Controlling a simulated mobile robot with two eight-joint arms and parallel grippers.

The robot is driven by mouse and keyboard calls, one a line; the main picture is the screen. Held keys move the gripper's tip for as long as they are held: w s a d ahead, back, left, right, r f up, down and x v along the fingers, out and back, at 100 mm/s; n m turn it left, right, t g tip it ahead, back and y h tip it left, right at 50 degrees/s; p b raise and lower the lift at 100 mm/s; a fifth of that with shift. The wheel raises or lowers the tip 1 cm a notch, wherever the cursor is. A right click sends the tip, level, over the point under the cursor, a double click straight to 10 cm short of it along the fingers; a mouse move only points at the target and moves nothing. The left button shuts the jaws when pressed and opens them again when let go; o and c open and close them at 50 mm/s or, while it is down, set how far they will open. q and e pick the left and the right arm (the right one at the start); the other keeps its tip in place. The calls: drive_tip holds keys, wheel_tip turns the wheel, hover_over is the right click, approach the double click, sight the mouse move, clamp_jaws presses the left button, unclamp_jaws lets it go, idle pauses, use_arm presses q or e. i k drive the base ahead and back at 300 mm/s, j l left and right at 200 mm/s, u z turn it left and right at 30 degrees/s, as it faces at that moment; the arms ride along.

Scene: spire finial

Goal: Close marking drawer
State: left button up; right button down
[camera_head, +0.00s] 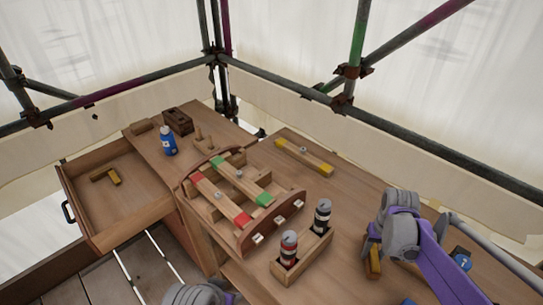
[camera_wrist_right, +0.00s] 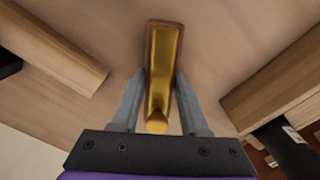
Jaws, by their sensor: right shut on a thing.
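The drawer (camera_head: 130,233) is pulled open at the left of the bench, with a dark handle (camera_head: 68,212) on its outer front. A small yellow-brown L-shaped piece (camera_head: 106,176) lies inside it. My right gripper (camera_head: 374,255) is at the right of the bench, far from the drawer. It is shut on a yellow piece with a brown edge, which shows between the fingers in the right wrist view (camera_wrist_right: 160,70). My left arm's grey end (camera_head: 200,294) shows at the bottom edge; its fingers are out of view or hidden.
A wooden rack (camera_head: 283,216) with red- and green-marked bars stands mid-bench. A two-bottle wooden holder (camera_head: 303,257) is in front of it. A blue bottle (camera_head: 168,141) and dark block (camera_head: 177,121) stand behind the drawer. A yellow-ended bar (camera_head: 304,157) lies at the back.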

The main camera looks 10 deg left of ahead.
sight(122, 212)
drive_tip(key=k+u, duration=0.45)
drive_tip(key=k, duration=0.15)
drive_tip(key=i+j+u, duration=0.1)
drive_tip(key=j+u, duration=0.15)
drive_tip(key=j, duration=0.15)
drive_tip(key=i+j+u, duration=0.2)
drive_tip(key=j, duration=0.15)
drive_tip(key=i+j+u, duration=0.2)
drive_tip(key=i, duration=0.25)
drive_tip(key=i+j+u, duration=0.45)
drive_tip(key=i, duration=0.45)
drive_tip(key=i+j+u, duration=0.1)
drive_tip(key=i+u, duration=0.15)
drive_tip(key=i, duration=0.2)
